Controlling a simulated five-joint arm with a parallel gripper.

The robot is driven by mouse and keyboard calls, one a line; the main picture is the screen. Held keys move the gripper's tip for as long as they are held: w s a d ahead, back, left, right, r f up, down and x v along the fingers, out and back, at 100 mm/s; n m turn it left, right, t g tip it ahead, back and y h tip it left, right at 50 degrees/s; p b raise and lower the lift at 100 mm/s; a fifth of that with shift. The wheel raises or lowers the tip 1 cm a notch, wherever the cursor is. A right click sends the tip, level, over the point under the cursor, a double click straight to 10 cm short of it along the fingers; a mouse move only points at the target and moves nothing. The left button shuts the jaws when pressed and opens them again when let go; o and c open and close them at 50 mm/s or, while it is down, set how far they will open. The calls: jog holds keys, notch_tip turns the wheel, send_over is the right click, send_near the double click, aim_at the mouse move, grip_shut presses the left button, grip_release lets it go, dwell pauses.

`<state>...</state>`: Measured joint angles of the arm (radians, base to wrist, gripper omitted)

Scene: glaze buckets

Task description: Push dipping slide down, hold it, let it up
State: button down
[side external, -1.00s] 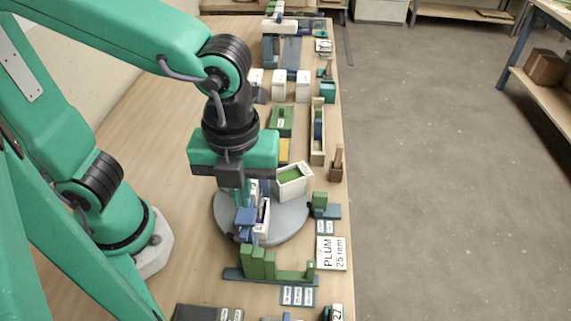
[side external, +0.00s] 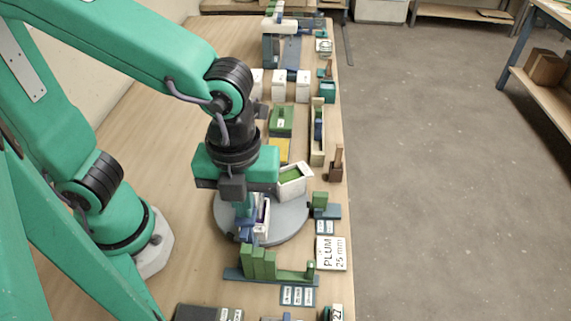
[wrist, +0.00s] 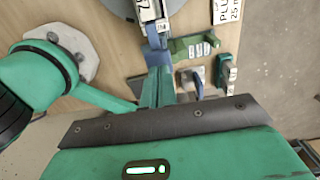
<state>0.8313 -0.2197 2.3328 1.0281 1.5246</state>
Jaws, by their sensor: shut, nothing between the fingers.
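A blue block (side external: 246,226), apparently the dipping slide's head, is low beside a narrow white bucket with a purple inside (side external: 263,214) on the grey turntable (side external: 290,226). My gripper (side external: 244,211) is shut and points down, its green fingertips right above the block. In the wrist view my fingertips (wrist: 156,72) meet the blue block (wrist: 157,52), so they seem to touch its top, though the exact contact is hidden. A white bucket with a green inside (side external: 291,181) stands behind on the turntable. The slide's lower end is hidden.
A dark base with green blocks of stepped height (side external: 262,264) stands just in front of the turntable. The "PLUM 25 mm" card (side external: 331,252) lies to the right near the table edge. White containers (side external: 280,87) stand farther back. Bare wood lies left of the turntable.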

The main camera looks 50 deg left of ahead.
jog(key=shift+f, duration=2.2)
jog(key=shift+r, duration=0.2)
dwell(1.8)
jog(key=shift+r, duration=1.8)
jog(key=shift+r, duration=2.35)
jog(key=shift+a, duration=0.1)
